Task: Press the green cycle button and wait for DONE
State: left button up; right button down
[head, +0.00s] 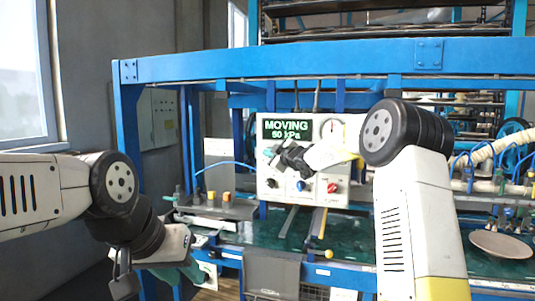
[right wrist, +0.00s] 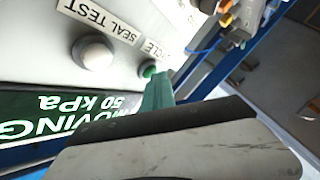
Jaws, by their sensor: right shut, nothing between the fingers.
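The white control panel (head: 335,190) stands on the blue frame in the head view. Its display (head: 285,129) reads MOVING 50 kPa. My right gripper (head: 270,153) is in front of the panel's left side, below the display. In the right wrist view its green fingers (right wrist: 158,92) are shut with nothing between them. Their tip is at the green cycle button (right wrist: 148,69), beside the CYCLE label; contact is hard to tell. In the head view the gripper hides the button. My left gripper (head: 165,279) hangs low at the left, away from the panel; its jaw opening is unclear.
A pale SEAL TEST button (right wrist: 93,52) sits close to the green one. The panel also has a gauge (head: 332,130), a blue knob (head: 301,186) and a red knob (head: 332,188). A plate (head: 501,245) lies at the far right. A blue beam (head: 300,63) crosses above.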

jog(key=shift+s, duration=0.15)
jog(key=shift+s+a, duration=0.25)
jog(key=shift+s, duration=0.45)
jog(key=shift+s+a, duration=0.25)
jog(key=shift+s, duration=0.55)
jog(key=shift+s+a, duration=0.25)
jog(key=shift+s, duration=0.55)
jog(key=shift+s+a, duration=0.25)
jog(key=shift+s, duration=0.55)
